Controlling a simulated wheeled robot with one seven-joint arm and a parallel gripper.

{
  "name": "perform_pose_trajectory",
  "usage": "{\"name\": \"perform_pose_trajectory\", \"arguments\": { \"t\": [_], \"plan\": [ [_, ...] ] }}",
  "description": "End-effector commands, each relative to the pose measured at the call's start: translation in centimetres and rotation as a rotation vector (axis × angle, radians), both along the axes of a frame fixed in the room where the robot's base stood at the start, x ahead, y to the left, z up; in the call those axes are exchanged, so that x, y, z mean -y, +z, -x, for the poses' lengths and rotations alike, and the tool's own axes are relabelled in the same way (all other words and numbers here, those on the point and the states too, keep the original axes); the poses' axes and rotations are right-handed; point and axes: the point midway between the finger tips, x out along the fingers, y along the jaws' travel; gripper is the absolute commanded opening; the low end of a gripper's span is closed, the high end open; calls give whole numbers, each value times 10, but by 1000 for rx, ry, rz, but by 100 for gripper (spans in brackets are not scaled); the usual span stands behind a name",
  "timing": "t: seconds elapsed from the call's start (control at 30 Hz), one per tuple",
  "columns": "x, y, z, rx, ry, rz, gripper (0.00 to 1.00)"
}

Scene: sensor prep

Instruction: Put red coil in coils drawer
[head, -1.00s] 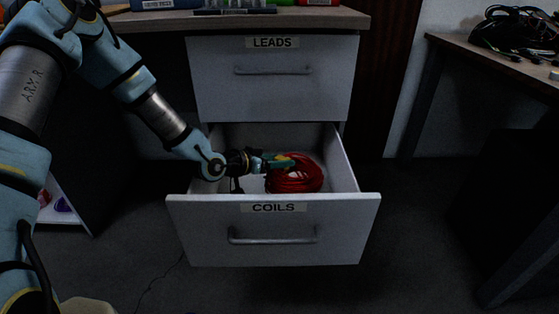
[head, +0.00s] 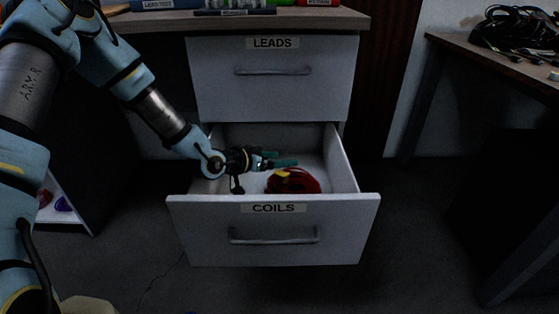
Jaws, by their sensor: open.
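The red coil (head: 300,184) lies inside the open coils drawer, towards its front right, with a small yellow patch showing on it. The coils drawer (head: 192,207) is pulled out below the closed drawer labelled LEADS and carries a COILS label on its front. My gripper (head: 283,159) is inside the drawer, a little above and behind the coil in the picture. Its teal fingers point right and are apart, with nothing between them. The drawer front hides the coil's lower part.
The closed LEADS drawer (head: 272,92) sits right above the open one. A desk top (head: 240,20) with several items is above that. A side table (head: 500,62) with black cables (head: 515,28) stands at the right. The floor between is clear.

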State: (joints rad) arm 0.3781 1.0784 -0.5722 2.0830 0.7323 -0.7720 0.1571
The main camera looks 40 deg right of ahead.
Motion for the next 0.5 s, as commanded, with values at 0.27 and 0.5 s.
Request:
{"name": "perform_pose_trajectory", "arguments": {
  "t": [0.27,0.5],
  "plan": [
    [-48,20,-2,-2,4,-2,90],
    [-68,27,-2,-1,1,-1,90]
  ]
}}
